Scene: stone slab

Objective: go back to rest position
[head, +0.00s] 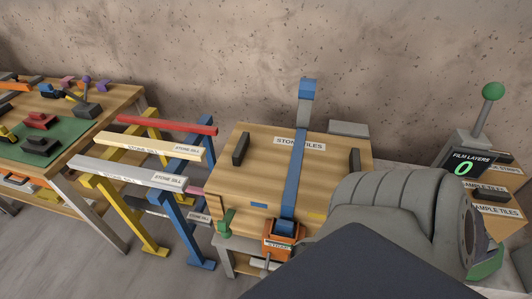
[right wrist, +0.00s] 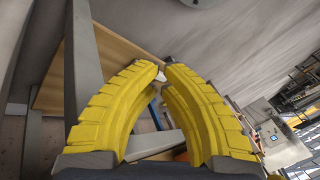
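My right gripper (right wrist: 162,70) shows in the right wrist view. Its yellow ribbed fingers curve in and their tips come close together, with only a narrow gap. No object shows held between them. In the head view, a grey ribbed part and a dark part of my arm cover the lower right. I see no gripper fingers there, and my left gripper is in neither view.
A tool table (head: 120,100) is further left. A "film layers" display (head: 468,165) stands right.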

